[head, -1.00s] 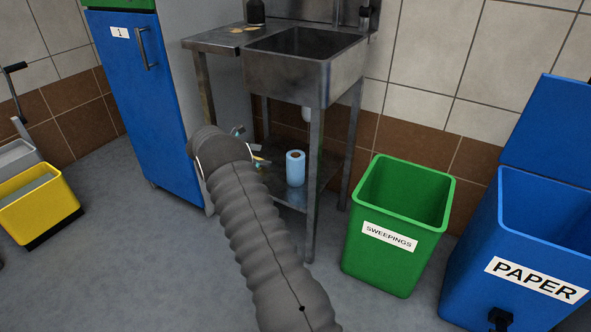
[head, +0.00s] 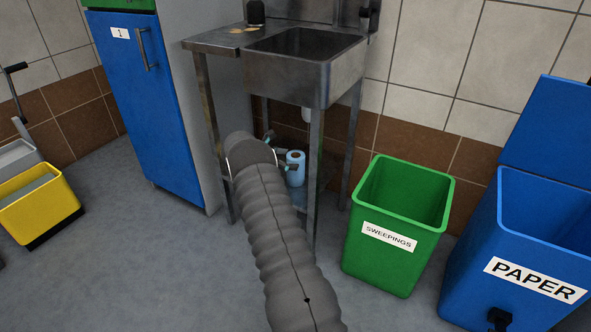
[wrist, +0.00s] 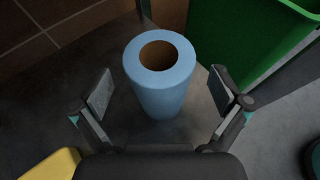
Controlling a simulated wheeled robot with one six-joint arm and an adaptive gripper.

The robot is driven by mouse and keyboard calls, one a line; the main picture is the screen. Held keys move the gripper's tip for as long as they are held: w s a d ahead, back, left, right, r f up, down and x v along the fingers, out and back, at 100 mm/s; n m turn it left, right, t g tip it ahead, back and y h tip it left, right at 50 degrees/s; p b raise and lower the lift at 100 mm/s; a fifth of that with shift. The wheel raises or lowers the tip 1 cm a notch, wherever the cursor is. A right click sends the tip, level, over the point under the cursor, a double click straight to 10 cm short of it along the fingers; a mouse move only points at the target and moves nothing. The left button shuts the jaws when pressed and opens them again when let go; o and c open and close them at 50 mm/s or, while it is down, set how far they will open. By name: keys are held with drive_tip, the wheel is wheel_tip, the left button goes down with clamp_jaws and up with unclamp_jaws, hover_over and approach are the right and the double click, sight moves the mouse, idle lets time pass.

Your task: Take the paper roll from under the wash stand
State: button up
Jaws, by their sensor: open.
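The blue paper roll (head: 296,170) stands upright on the lower shelf (head: 311,204) of the steel wash stand (head: 317,85). In the wrist view the roll (wrist: 162,92) stands with its open brown core facing up. My gripper (wrist: 161,92) is open, with one finger pad on each side of the roll and visible gaps between pads and roll. In the head view my gripper (head: 282,152) is at the roll's left side, partly hidden behind my arm, which also covers part of the shelf.
A green sweepings bin (head: 394,235) stands right of the wash stand, with a blue paper bin (head: 530,255) beyond it. A blue cabinet (head: 145,105) stands to the left. The stand's front leg (head: 314,165) is close to the roll's right. A yellow bucket (head: 40,210) is far left.

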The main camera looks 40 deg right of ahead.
drive_tip(key=x, duration=0.2)
drive_tip(key=shift+d+f, duration=0.1)
drive_tip(key=shift+d, duration=0.15)
drive_tip(key=c, duration=1.4)
drive_tip(key=shift+o, duration=0.2)
